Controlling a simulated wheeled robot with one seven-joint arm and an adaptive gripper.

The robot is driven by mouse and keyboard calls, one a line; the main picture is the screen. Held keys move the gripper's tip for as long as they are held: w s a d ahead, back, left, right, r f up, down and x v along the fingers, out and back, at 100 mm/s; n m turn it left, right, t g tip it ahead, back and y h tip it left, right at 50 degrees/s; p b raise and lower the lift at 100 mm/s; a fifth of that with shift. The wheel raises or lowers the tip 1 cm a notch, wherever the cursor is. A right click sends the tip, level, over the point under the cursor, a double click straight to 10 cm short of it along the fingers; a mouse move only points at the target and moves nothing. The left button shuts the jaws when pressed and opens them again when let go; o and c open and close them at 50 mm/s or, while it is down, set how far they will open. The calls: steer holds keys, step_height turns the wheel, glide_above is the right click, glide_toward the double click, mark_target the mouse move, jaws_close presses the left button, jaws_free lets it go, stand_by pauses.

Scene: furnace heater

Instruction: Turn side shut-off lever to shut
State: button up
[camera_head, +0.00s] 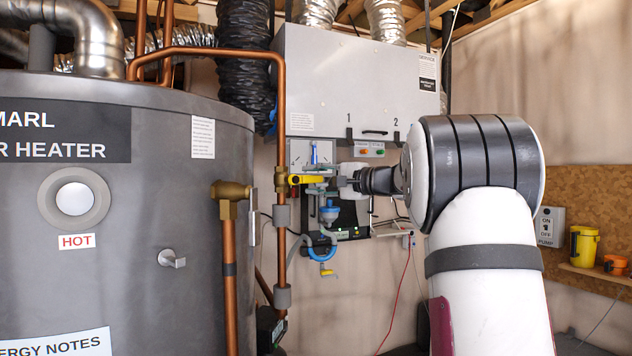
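A yellow lever (302,180) sits on a brass valve on the vertical copper pipe (281,120), right of the grey water heater. The lever points right, about horizontal, across the pipe. My gripper (320,180) reaches in from the right at the lever's free end. One finger shows just above the lever and one just below it. The fingers are small in this view, and I cannot tell whether they touch the lever. The lever's tip is partly hidden by the gripper.
The large grey tank (150,270) fills the left. A grey furnace cabinet (345,85) hangs behind the gripper. A blue fitting (323,250) with a small yellow handle (327,272) is below. A pump switch (550,226) and a shelf with a yellow container (584,246) are at right.

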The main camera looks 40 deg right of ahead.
steer(key=v, duration=1.2)
stand_by(0.4)
